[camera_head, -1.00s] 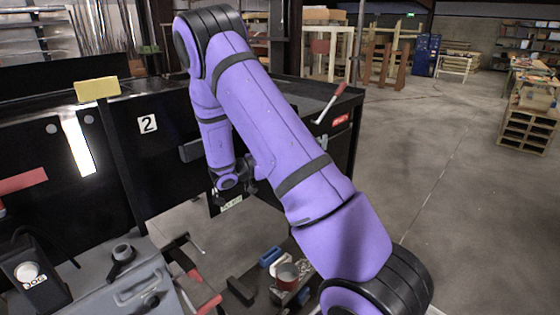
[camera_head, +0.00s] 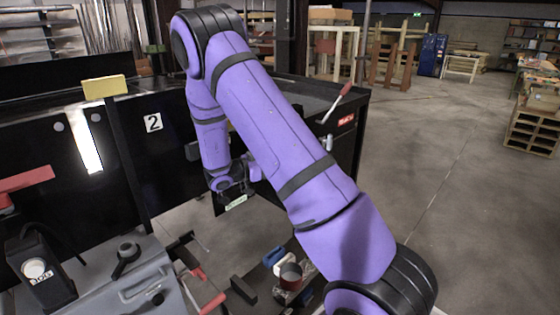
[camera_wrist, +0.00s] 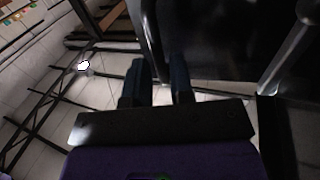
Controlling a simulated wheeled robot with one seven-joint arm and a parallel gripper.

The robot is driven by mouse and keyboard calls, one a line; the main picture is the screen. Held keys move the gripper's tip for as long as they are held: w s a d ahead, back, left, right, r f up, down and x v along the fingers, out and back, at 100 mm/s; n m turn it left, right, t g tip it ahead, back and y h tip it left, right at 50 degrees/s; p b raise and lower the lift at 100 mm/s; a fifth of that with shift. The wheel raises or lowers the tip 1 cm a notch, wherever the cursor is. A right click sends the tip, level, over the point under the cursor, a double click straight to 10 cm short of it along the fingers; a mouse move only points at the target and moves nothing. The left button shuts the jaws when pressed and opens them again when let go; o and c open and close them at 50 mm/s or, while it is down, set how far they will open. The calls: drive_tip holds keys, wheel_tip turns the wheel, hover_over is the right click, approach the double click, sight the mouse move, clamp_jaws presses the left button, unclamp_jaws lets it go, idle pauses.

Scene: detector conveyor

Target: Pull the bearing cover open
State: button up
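My gripper (camera_wrist: 160,72) shows in the wrist view as two dark fingers with a narrow gap, pale floor visible through it. The edge of a glossy black panel (camera_wrist: 210,40) lies just past the fingertips; I cannot tell whether they touch it. In the head view my gripper (camera_head: 232,184) is small and dark beside the right end of the conveyor's black housing (camera_head: 170,180). A pale label (camera_head: 237,203) shows just below it. I cannot single out the bearing cover for certain; my gripper and forearm hide part of that area.
A red-handled lever (camera_head: 336,104) stands at the housing's right corner. A yellow block (camera_head: 104,87) tops the housing at left. A grey machine body (camera_head: 140,285) with red-handled parts is at front left. Small blue and red items (camera_head: 290,275) lie below. Open floor (camera_head: 440,150) is at right.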

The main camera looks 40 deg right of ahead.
drive_tip(key=v, duration=0.8)
drive_tip(key=shift+s, duration=0.1)
idle(0.3)
